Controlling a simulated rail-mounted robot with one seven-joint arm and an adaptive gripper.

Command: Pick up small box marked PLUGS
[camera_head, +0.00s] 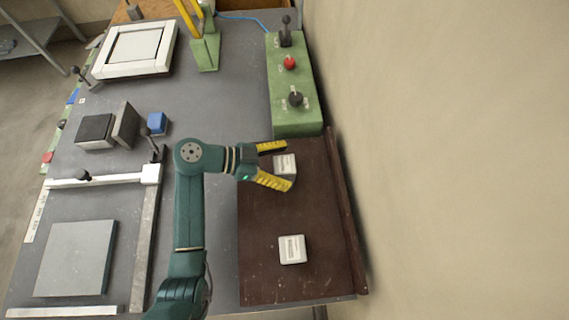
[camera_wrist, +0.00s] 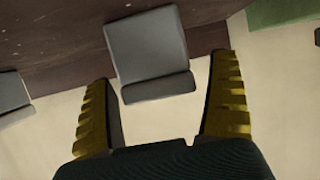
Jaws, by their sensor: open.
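Two small white boxes with printed labels are on the dark brown board (camera_head: 262,270) in the head view. One box (camera_head: 285,163) is near the board's upper part, between my gripper's fingers or just past them. The other box (camera_head: 292,249) stands lower on the board, apart from my arm. The labels are too small to read, so I cannot tell which says PLUGS. My gripper (camera_head: 273,164) is open, with yellow fingers spread. In the wrist view, a grey-looking box (camera_wrist: 149,50) lies ahead between the open fingers (camera_wrist: 165,90), and another box (camera_wrist: 12,95) shows at the left edge.
A green control box (camera_head: 292,85) with a red button and black knobs stands just above the board. A raised dark rail (camera_head: 345,215) runs along the board's right edge, beside the wall. A clamp frame, blocks and a grey plate (camera_head: 75,258) lie to the left.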

